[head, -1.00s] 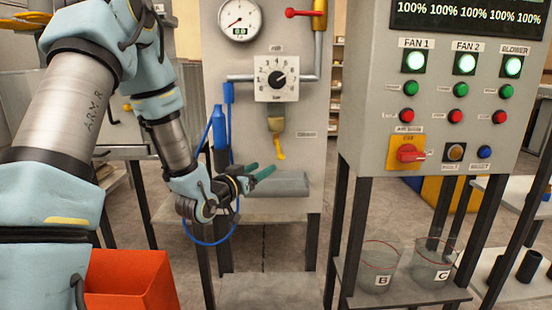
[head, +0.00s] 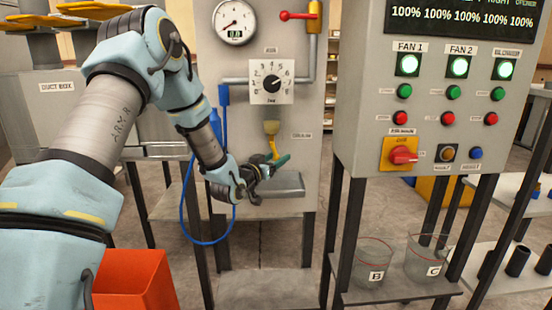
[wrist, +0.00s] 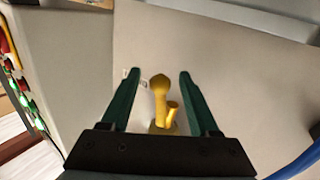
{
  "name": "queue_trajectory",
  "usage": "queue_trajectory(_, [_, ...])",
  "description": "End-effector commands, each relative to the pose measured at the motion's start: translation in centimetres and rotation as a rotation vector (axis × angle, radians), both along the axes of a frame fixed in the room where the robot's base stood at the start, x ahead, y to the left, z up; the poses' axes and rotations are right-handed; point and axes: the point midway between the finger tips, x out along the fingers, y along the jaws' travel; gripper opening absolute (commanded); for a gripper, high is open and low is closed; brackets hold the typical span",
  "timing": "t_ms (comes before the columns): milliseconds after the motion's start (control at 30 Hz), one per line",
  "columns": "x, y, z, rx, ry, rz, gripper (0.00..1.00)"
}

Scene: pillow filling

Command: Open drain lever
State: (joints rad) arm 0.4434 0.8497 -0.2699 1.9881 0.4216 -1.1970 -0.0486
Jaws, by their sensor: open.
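In the wrist view the yellow lever (wrist: 161,100) stands between the two green fingers, with clear space on both sides. My gripper (head: 282,161) is open at the lower end of the lever. In the wrist view my gripper (wrist: 160,76) is also open and holds nothing. In the head view the fingers partly cover the lever's lower end. I cannot tell whether a finger touches it.
A grey ledge (head: 285,186) juts out just below my gripper. A blue hose (head: 184,210) loops at the left. A dial (head: 271,82) and a red-handled valve (head: 297,16) sit above. The control cabinet (head: 350,100) stands to the right. An orange bin (head: 135,285) is at lower left.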

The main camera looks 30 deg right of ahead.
Motion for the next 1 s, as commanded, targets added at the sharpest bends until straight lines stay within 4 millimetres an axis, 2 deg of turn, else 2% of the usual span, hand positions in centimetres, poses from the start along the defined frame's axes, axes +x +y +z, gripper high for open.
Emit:
queue_trajectory(133, [-0.01,0.03,-0.02,0.0,0.0,0.0,0.59])
queue_trajectory(667, [-0.01,0.06,0.0,0.0,0.0,0.0,0.0])
queue_trajectory(1000, [0.05,0.17,-0.04,0.025,-0.012,-0.001,0.0])
